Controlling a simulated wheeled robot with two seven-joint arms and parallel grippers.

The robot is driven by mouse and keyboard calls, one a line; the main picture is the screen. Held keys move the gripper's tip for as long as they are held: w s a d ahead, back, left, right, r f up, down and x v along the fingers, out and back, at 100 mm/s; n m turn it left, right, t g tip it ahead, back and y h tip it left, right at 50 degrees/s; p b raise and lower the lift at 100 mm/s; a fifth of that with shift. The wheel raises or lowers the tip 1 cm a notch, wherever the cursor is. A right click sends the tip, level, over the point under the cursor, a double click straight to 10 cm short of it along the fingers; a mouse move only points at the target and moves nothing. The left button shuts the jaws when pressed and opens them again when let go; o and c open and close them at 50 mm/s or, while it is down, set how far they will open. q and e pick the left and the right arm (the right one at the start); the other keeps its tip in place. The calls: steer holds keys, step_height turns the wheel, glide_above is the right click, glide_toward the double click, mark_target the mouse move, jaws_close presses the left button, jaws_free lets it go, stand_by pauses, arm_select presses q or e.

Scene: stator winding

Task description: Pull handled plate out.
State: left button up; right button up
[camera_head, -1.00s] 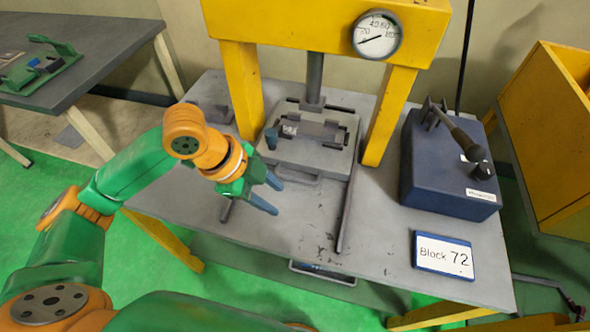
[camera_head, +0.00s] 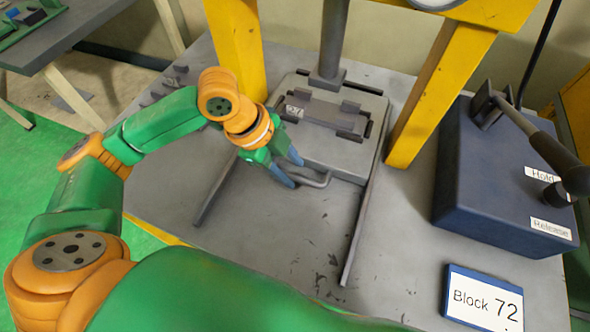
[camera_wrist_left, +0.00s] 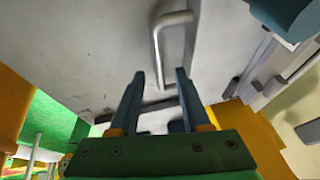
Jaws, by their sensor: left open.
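The handled plate (camera_head: 345,163) is a grey plate lying between two dark rails under the press. Its U-shaped handle (camera_head: 318,181) sticks out at the front edge. A grey block with raised ends and a small label (camera_head: 318,113) rests on the plate. My left gripper (camera_head: 294,172) is open, with its blue fingertips close to the left end of the handle. In the left wrist view, the handle (camera_wrist_left: 158,55) lies ahead of the open fingers (camera_wrist_left: 161,76), and its near end reaches between the tips. I cannot tell whether they touch. My right gripper is not in view.
The yellow press frame (camera_head: 236,50) stands around the plate, with a grey ram (camera_head: 332,45) above it. A dark blue lever box (camera_head: 500,175) stands at the right. A "Block 72" sign (camera_head: 484,300) lies at the front right. The table between the rails is clear in front of the handle.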

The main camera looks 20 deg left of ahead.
arm_select(q)
steer(key=shift+x, duration=0.95)
jaws_close()
stand_by(0.6)
